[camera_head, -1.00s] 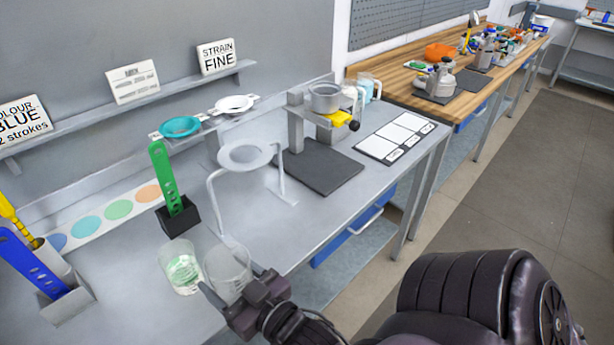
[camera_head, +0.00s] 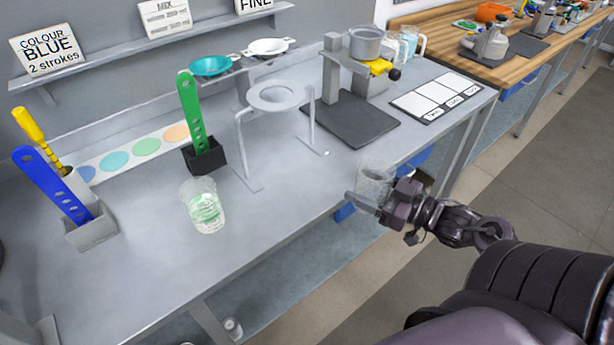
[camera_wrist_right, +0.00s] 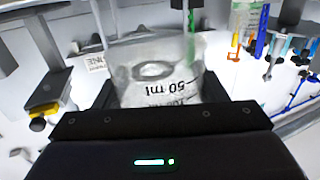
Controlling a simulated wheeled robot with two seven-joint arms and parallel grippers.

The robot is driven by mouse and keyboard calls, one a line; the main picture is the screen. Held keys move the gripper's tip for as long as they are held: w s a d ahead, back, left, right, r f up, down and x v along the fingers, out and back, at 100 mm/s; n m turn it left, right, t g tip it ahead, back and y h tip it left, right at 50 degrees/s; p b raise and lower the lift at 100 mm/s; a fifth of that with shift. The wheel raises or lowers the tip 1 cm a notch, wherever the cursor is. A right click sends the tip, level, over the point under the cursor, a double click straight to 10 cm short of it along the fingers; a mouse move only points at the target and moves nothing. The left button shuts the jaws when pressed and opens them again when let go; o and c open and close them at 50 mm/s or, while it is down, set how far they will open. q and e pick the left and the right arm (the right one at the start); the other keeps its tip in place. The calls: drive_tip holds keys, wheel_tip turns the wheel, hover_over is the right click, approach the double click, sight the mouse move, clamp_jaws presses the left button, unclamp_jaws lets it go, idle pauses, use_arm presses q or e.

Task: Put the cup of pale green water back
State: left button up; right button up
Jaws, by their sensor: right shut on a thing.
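A clear cup with pale green water (camera_head: 203,210) stands upright on the grey bench, in front of the green slotted paddle. It also shows at the top right of the right wrist view (camera_wrist_right: 246,16). My right gripper (camera_head: 374,192) is shut on another clear cup (camera_head: 376,176), held beside the bench's front edge, right of the pale green one. In the wrist view this held cup (camera_wrist_right: 160,72) shows a "50 ml" mark and no coloured water that I can make out. My left gripper is not in view.
A ring stand (camera_head: 274,97) stands behind and right of the pale green cup. A row of coloured circles (camera_head: 146,147) lies along the back. The green paddle's black holder (camera_head: 204,157) and a grey holder with a blue paddle (camera_head: 91,232) are near. The front bench is clear.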

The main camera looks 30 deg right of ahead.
drive_tip(key=p+x, duration=0.3)
drive_tip(key=x, duration=1.2)
drive_tip(key=shift+w+a+r, duration=0.1)
drive_tip(key=shift+w, duration=0.15)
drive_tip(key=shift+w+f, duration=0.1)
drive_tip(key=shift+f, duration=0.15)
wheel_tip(320, 180, down, 2)
drive_tip(key=shift+f+p, duration=0.1)
drive_tip(key=shift+p, duration=0.25)
drive_tip(key=shift+f, duration=0.5)
drive_tip(key=o, duration=1)
drive_tip(key=shift+f, duration=0.1)
